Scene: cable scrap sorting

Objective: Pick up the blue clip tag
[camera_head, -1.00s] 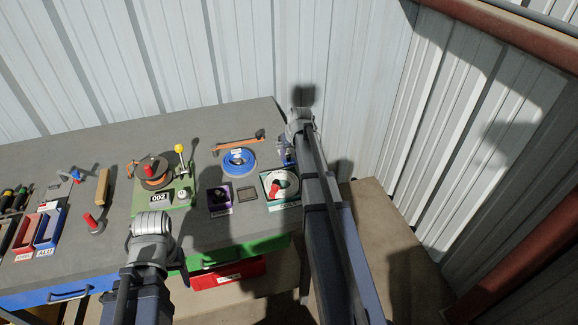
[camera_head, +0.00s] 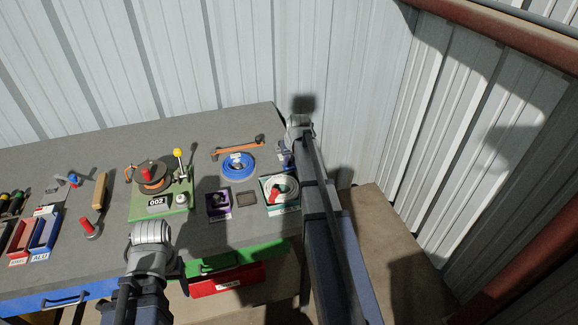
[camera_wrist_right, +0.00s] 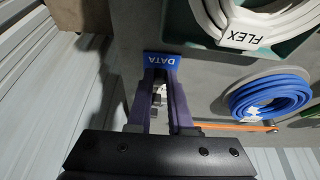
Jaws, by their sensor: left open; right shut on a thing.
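The blue clip tag (camera_wrist_right: 161,60), printed DATA, sits between the fingertips of my right gripper (camera_wrist_right: 160,76) in the right wrist view. The purple fingers are shut on it, above the grey bench top. In the head view my right gripper (camera_head: 285,157) is small and partly hidden by my arm, at the bench's right end. The tag is not clear there. My left gripper (camera_head: 177,269) is low in the head view, by the bench's front edge, open, its fingertips mostly hidden.
A blue cable coil (camera_head: 238,166) lies left of my right gripper; it also shows in the wrist view (camera_wrist_right: 270,95). A white coil (camera_head: 285,187), labelled FLEX, sits in a green tray nearby. A green fixture (camera_head: 160,205) and a purple box (camera_head: 218,204) stand further left. A metal wall is behind.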

